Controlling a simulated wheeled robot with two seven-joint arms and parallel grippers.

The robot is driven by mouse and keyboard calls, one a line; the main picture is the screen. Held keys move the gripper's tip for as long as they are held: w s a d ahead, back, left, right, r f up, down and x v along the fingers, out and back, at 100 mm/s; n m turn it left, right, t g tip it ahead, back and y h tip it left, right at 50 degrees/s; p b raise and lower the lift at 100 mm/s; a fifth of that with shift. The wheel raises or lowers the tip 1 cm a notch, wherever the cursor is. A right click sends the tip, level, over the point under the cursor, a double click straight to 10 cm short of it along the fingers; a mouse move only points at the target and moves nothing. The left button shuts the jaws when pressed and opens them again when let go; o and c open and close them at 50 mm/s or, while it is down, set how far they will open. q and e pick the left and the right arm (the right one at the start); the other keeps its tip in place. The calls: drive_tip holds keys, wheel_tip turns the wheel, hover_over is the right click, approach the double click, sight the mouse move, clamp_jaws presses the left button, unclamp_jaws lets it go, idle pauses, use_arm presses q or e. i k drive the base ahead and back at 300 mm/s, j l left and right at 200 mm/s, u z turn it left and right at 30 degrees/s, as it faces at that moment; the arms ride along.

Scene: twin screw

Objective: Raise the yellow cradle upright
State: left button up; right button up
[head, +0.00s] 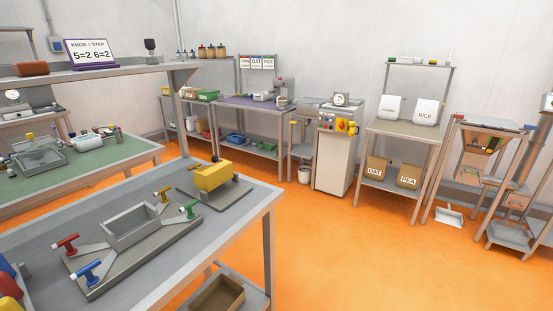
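A yellow cradle (213,177) sits on a flat grey base plate (222,199) near the far right corner of the grey workbench (225,237). It looks like a yellow block, leaning or tilted, with a small dark knob (216,158) above it. I cannot tell its exact angle. Neither of my grippers shows in the head view, and nothing is touching the cradle.
A shelf (95,72) spans the left. The orange floor (370,260) on the right is clear.

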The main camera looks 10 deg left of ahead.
sight(210, 179)
drive_tip(key=i+l+z, duration=0.3)
drive_tip(key=i, duration=0.4)
drive_tip(key=i+l+z, duration=0.1)
drive_tip(key=i+z, duration=0.25)
drive_tip(key=i, duration=0.4)
drive_tip(key=i+u, duration=0.6)
drive_tip(key=u, duration=0.2)
drive_tip(key=i+u, duration=0.25)
drive_tip(key=u, duration=0.15)
drive_tip(key=i+l+u, duration=0.25)
drive_tip(key=u, duration=0.15)
